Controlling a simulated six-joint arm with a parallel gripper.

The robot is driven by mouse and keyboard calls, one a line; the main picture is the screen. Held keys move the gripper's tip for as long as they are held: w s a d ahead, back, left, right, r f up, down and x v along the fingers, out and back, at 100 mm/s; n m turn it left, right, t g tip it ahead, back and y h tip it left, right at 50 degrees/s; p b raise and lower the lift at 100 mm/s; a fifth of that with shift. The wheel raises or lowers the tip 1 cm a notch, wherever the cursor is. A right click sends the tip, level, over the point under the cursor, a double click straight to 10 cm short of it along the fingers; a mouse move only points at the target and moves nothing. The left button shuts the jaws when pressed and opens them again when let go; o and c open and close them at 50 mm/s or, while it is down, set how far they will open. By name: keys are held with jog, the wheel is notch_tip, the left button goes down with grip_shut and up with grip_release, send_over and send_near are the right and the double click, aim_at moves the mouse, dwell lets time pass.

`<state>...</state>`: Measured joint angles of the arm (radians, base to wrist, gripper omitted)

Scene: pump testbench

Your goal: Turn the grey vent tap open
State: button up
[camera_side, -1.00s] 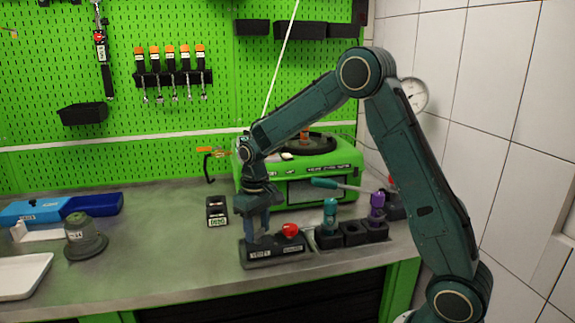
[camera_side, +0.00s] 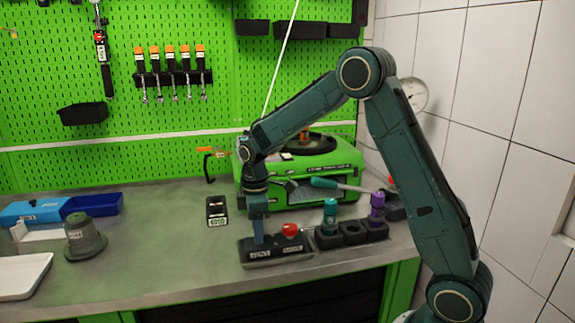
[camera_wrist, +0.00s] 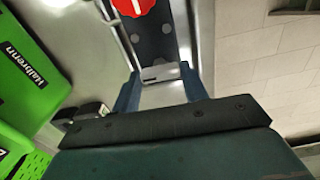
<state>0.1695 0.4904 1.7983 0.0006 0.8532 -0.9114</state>
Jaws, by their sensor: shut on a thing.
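The dark valve block (camera_side: 280,250) sits on the bench, with labels on its front face and a red knob (camera_side: 290,230) at its right end. My gripper (camera_side: 258,240) points straight down at the left end of this block. It is shut on the grey vent tap, which the fingers hide in the side view. In the wrist view a small grey part of the vent tap (camera_wrist: 160,73) shows between my two fingertips. The red knob (camera_wrist: 133,6) shows at the top edge there, apart from the fingers.
Right of the block is a dark holder (camera_side: 352,235) with a teal piece (camera_side: 330,215) and a purple piece (camera_side: 377,207). The green pump bench unit (camera_side: 335,172) stands behind. A small black labelled box (camera_side: 216,211) is to the left. The bench between it and the grey cone (camera_side: 84,238) is clear.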

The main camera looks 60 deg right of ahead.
jog(key=shift+n, duration=0.4)
jog(key=o, duration=1)
jog(key=shift+r, duration=0.1)
notch_tip(320, 180, up, 14)
jog(key=shift+f, duration=0.15)
dwell(0.4)
